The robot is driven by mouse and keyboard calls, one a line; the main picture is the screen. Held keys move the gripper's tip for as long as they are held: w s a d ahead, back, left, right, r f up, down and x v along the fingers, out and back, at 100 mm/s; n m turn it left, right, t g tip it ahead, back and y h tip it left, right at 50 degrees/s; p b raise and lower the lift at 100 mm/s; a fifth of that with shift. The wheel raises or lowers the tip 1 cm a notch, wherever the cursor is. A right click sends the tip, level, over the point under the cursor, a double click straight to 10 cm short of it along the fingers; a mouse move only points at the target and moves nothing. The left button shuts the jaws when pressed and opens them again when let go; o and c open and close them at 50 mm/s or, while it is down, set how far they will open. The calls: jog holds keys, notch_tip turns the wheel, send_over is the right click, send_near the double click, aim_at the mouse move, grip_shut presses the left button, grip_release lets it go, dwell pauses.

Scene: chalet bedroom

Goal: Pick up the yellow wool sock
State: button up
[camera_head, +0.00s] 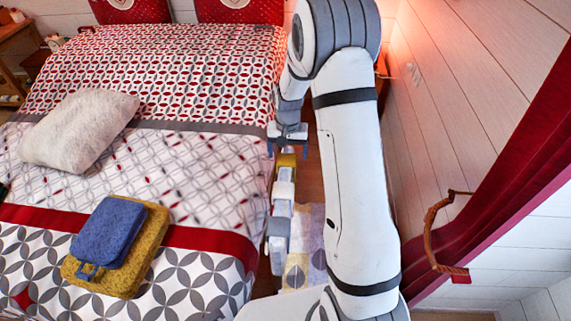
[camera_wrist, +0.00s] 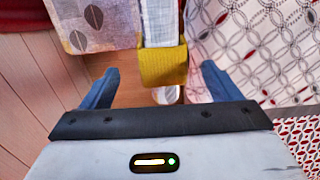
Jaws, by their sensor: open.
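The yellow wool sock (camera_wrist: 163,64) lies across a narrow whitish support in the wrist view, as a yellow band between my fingertips but apart from both. It also shows in the head view (camera_head: 286,160), just below my gripper (camera_head: 288,149), beside the bed's right edge. My gripper's two blue fingers are spread open and empty in the wrist view (camera_wrist: 160,70). How far the sock hangs down on the far side is hidden.
The narrow whitish support (camera_head: 280,215) runs along the bed (camera_head: 190,75). A folded yellow cloth (camera_head: 140,275) with a blue pouch (camera_head: 108,232) and a pale pillow (camera_head: 80,128) lie on the bed. A patterned rug (camera_head: 306,240) lies on the wooden floor. A red curtain (camera_head: 480,230) hangs right.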

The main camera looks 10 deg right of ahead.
aim_at(287, 158)
jog(key=shift+w+f+p, duration=0.2)
jog(key=shift+f+p, duration=0.15)
jog(key=shift+f, duration=0.8)
jog(key=shift+w+f+p, duration=0.2)
jog(key=shift+f+p, duration=0.1)
jog(key=shift+f, duration=0.85)
jog(key=shift+w+f+p, duration=0.2)
jog(key=shift+f+p, duration=0.15)
jog(key=shift+f, duration=0.8)
jog(key=c, duration=1.1)
